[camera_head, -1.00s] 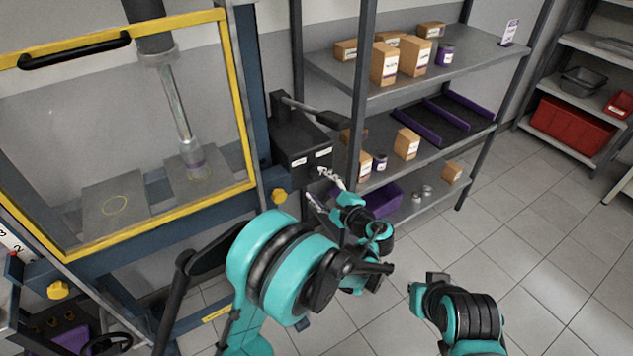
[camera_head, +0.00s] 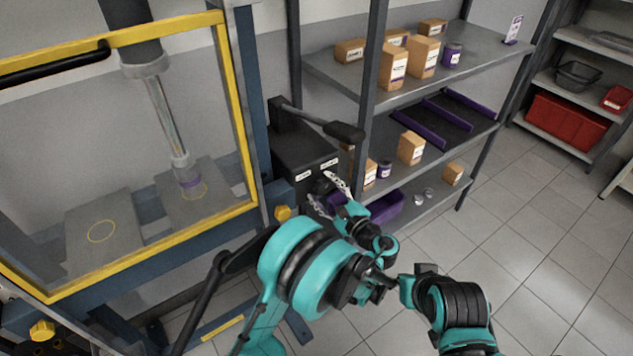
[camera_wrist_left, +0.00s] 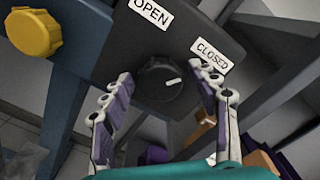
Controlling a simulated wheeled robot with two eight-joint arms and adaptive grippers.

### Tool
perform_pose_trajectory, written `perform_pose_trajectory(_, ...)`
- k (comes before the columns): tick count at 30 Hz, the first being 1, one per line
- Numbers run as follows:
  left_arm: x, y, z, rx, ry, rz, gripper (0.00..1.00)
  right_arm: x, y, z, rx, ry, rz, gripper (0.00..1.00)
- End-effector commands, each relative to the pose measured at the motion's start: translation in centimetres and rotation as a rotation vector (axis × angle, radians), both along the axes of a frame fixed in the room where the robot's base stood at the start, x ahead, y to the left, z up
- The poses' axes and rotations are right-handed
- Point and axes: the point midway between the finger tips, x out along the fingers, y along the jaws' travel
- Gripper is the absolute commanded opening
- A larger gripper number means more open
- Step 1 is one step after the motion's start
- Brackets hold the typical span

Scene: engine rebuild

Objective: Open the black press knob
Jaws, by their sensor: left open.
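The black press knob (camera_wrist_left: 163,86) is a round dial on the front of a black box (camera_head: 296,150) beside the press. In the left wrist view, its white mark points up and right toward the CLOSED label (camera_wrist_left: 211,55); the OPEN label (camera_wrist_left: 152,12) is up and left. My left gripper (camera_wrist_left: 160,75) is open, with one finger on each side of the knob. Whether the fingers touch it, I cannot tell. In the head view, the left gripper (camera_head: 326,190) is at the box front and partly hides the knob. My right gripper cannot be made out.
The yellow-framed press guard (camera_head: 238,110) stands on the left. A yellow knob (camera_wrist_left: 33,33) is left of the box. A black lever (camera_head: 343,132) sticks out above the box. The shelf rack (camera_head: 370,90) with boxes stands close on the right. Open floor lies at lower right.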

Motion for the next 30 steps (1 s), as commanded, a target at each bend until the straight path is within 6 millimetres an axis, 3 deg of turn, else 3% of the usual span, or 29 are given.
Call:
perform_pose_trajectory(7, -0.04, -0.04, 0.01, 0.000, 0.001, -0.001, 0.57, -0.03, 0.00, -0.03, 0.000, 0.000, 0.000, 0.00)
perform_pose_trajectory(12, -0.02, -0.02, 0.00, 0.000, 0.000, 0.000, 0.12, -0.02, 0.00, -0.03, 0.000, 0.000, 0.000, 0.00)
perform_pose_trajectory(13, -0.02, -0.01, 0.00, 0.000, 0.000, 0.000, 0.10, -0.02, 0.00, -0.03, 0.000, 0.000, 0.000, 0.00)
perform_pose_trajectory(30, 0.02, 0.02, 0.01, -0.124, -0.090, 0.000, 0.10, -0.02, 0.00, -0.03, 0.000, 0.000, 0.000, 0.00)
